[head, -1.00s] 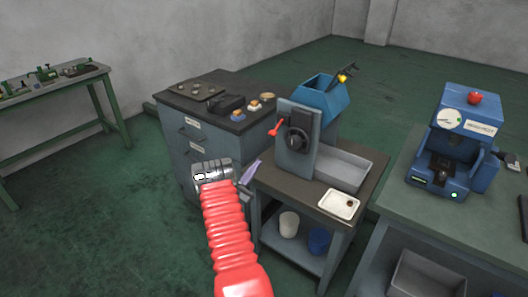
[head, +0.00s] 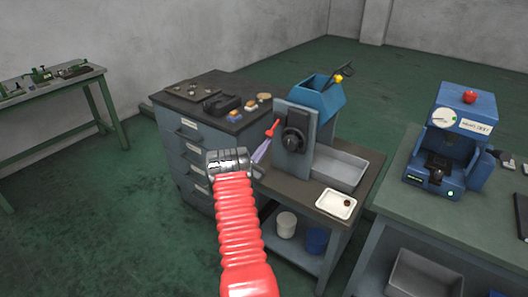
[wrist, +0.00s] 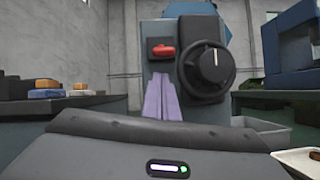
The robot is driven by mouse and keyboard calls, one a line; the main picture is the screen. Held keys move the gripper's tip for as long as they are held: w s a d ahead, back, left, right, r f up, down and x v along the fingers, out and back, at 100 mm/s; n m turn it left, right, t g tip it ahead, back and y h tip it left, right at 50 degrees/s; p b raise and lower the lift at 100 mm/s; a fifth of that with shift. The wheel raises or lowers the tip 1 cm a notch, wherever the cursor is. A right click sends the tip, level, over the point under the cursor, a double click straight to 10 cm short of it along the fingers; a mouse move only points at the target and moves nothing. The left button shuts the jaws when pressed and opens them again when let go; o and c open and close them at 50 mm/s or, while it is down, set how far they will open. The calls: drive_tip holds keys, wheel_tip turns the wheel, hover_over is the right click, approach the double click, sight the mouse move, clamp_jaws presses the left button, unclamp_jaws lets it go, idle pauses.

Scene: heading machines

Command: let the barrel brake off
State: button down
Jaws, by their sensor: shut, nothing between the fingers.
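The red lever (head: 272,128), the only brake-like handle I see, sits on the left part of the grey upright panel (head: 294,160), left of a black round dial (head: 295,139). In the wrist view the lever (wrist: 162,49) looks short and level on a dark mount. Behind the panel is the blue barrel (head: 318,98). My gripper (head: 267,143) has pale purple fingers, shut and empty, just below the lever's near end. In the wrist view its fingertips (wrist: 161,76) are just under the lever; I cannot tell whether they touch it.
The machine stands on a dark-topped stand with a grey bin (head: 340,168) and a white tray (head: 336,204). A drawer cabinet (head: 195,135) with small items is on the left. A blue machine (head: 457,145) stands on the right bench. A yellow-tipped black handle (head: 342,73) tops the barrel.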

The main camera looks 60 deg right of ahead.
drive_tip(key=shift+s+a+r, duration=0.1)
drive_tip(key=shift+a+r, duration=0.05)
drive_tip(key=shift+r, duration=0.35)
drive_tip(key=shift+s+a+r, duration=0.1)
drive_tip(key=shift+a+r, duration=0.05)
drive_tip(key=shift+r, duration=0.3)
drive_tip(key=shift+w, duration=0.1)
drive_tip(key=shift+w+a+r, duration=0.2)
